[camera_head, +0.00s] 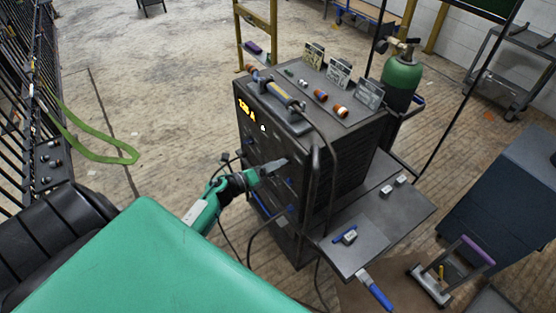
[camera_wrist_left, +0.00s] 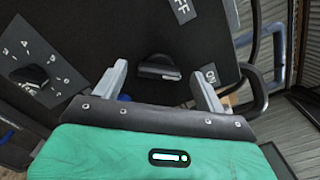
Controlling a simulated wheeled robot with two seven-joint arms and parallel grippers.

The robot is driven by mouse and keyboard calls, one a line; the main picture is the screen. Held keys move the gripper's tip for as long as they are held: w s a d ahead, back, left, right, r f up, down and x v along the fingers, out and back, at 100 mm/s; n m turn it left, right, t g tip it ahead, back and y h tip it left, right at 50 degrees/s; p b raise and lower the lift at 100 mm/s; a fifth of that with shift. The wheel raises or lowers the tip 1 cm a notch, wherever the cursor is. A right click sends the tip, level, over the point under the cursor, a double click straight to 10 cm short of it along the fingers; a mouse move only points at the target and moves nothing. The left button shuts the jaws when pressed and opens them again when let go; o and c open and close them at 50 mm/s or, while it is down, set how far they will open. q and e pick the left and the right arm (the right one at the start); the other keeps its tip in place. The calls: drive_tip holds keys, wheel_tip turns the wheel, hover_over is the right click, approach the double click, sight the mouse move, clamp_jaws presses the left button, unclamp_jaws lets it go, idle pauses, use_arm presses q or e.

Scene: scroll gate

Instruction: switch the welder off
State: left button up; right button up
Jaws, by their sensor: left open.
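The dark welder (camera_head: 290,150) stands in the middle of the head view with its orange display (camera_head: 246,110) lit. In the left wrist view, a black rotary switch (camera_wrist_left: 158,67) sits on its front panel. An OFF label (camera_wrist_left: 182,9) is above the switch and an ON label (camera_wrist_left: 209,76) is to its right. The switch's bar lies roughly sideways in that picture. My left gripper (camera_head: 276,167) is at the front panel. Its open fingers (camera_wrist_left: 159,74) are on either side of the switch, with gaps showing. In the head view, the gripper hides the switch. My right gripper is not in view.
A numbered dial (camera_wrist_left: 32,76) is left of the switch. Cables hang around the welder's front. A handle (camera_head: 282,94) and small fittings are on its top. A green gas cylinder (camera_head: 401,76) stands behind, and a side shelf (camera_head: 400,212) is at right. Floor at left is mostly open.

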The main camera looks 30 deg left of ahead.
use_arm(q)
drive_tip(key=shift+x, duration=1.05)
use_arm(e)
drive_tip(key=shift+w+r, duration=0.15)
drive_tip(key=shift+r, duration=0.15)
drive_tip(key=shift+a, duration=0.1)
use_arm(q)
drive_tip(key=shift+c, duration=0.8)
drive_tip(key=c, duration=0.8)
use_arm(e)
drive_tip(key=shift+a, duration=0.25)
